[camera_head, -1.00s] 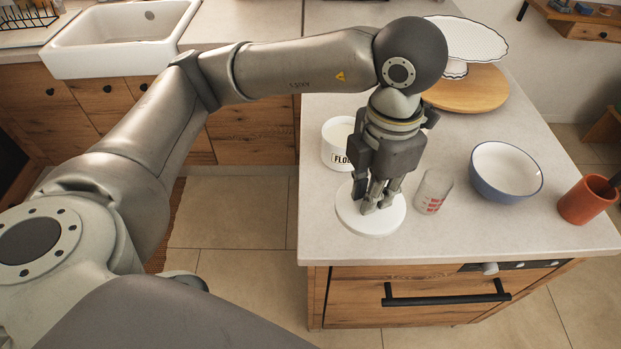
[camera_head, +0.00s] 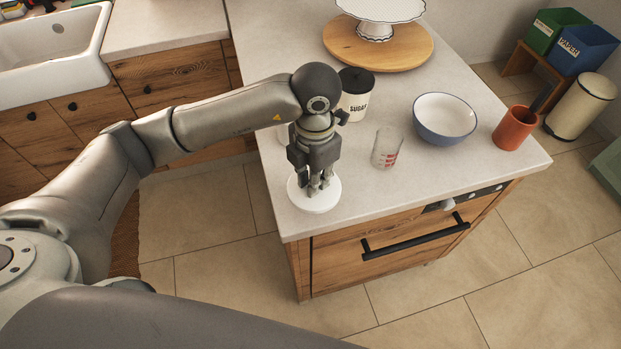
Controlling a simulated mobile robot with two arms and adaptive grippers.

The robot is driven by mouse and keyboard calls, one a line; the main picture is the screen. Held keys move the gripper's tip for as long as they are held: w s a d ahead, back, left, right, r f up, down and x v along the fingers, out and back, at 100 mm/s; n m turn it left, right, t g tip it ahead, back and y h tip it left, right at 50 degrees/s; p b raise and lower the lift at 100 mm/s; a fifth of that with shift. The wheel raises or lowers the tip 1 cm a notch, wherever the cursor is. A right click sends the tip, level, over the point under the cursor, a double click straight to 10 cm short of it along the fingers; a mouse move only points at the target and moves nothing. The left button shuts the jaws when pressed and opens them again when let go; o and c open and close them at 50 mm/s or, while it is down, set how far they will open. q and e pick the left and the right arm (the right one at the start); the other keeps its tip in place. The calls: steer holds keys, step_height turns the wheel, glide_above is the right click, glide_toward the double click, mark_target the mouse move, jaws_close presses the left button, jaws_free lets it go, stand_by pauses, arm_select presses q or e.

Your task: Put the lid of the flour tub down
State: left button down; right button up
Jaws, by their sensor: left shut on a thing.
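The lid (camera_head: 314,205) is a flat white round disc near the front left corner of the counter. My left gripper (camera_head: 318,190) points down over it, its fingers shut on the lid's top. The lid looks to be on or just above the counter; I cannot tell which. The white flour tub (camera_head: 283,134) is behind my left arm and gripper, mostly hidden. My right gripper is not in view.
A clear measuring cup (camera_head: 387,149) stands close to the right of the lid. Beyond are a blue bowl (camera_head: 445,119), a black-lidded sugar tub (camera_head: 355,97), a terracotta pot (camera_head: 515,128) and a wooden board (camera_head: 378,52). The counter (camera_head: 420,185) is clear at its front right.

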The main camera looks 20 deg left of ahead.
arm_select(q)
steer(key=shift+w+a+f, duration=0.3)
steer(key=shift+w+f, duration=0.2)
steer(key=shift+f, duration=0.2)
steer(key=f, duration=0.1)
steer(key=f+p, duration=0.2)
steer(key=shift+w+a+f, duration=0.3)
steer(key=shift+f, duration=0.2)
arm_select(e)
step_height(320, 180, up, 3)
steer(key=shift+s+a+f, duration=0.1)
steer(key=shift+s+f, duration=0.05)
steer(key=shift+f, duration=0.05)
arm_select(q)
steer(key=shift+f, duration=0.1)
steer(key=shift+f, duration=0.15)
steer(key=c, duration=1.4)
jaws_free()
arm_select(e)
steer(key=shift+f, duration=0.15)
